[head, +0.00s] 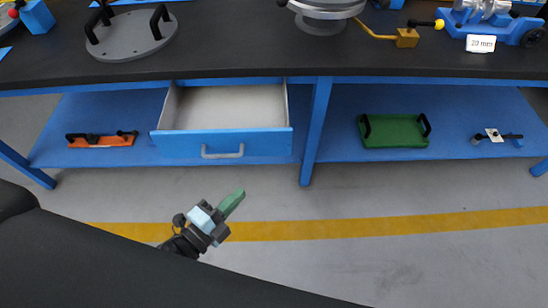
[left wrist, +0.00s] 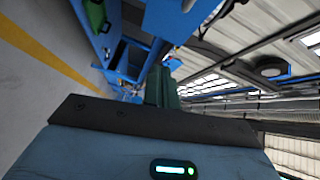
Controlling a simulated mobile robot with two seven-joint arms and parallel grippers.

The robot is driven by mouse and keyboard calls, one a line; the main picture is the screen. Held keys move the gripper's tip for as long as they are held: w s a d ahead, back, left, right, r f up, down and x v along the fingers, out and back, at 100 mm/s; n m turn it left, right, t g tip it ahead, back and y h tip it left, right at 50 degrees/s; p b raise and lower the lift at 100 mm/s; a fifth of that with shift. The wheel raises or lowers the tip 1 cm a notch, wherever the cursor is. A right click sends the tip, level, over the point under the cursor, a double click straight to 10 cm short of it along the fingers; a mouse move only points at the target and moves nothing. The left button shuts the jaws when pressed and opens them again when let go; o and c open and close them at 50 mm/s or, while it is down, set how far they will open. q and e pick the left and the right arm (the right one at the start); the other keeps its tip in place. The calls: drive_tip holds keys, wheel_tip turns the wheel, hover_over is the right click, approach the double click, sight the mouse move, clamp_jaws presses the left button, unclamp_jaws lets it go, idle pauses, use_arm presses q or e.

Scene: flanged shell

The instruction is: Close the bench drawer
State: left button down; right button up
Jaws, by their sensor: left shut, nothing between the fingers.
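The bench drawer (head: 222,142) has a blue front and a pale, empty inside. It is pulled out from under the black bench top (head: 240,50). A grey bar handle (head: 222,153) sits on its front. My left gripper (head: 236,197) has green fingers that are shut and empty. In the head view it shows below the drawer front, apart from it. My right gripper is not in view.
The blue lower shelf carries an orange tray (head: 100,140) at left, a green tray (head: 393,131) and a small tool (head: 497,136) at right. A blue bench leg (head: 316,130) stands right of the drawer. The grey floor (head: 350,200) in front is clear.

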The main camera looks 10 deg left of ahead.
use_arm(q)
drive_tip(key=w+m, duration=0.1)
drive_tip(key=m, duration=0.1)
drive_tip(key=h, duration=0.1)
approach(282, 144)
drive_tip(key=w+d, duration=0.1)
drive_tip(key=d, duration=0.3)
drive_tip(key=w, duration=0.1)
drive_tip(key=w+a, duration=0.1)
drive_tip(key=w, duration=0.1)
drive_tip(key=shift+w+r+m, duration=0.1)
drive_tip(key=shift+m, duration=0.3)
drive_tip(key=shift+w+a, duration=0.15)
drive_tip(key=shift+w, duration=0.35)
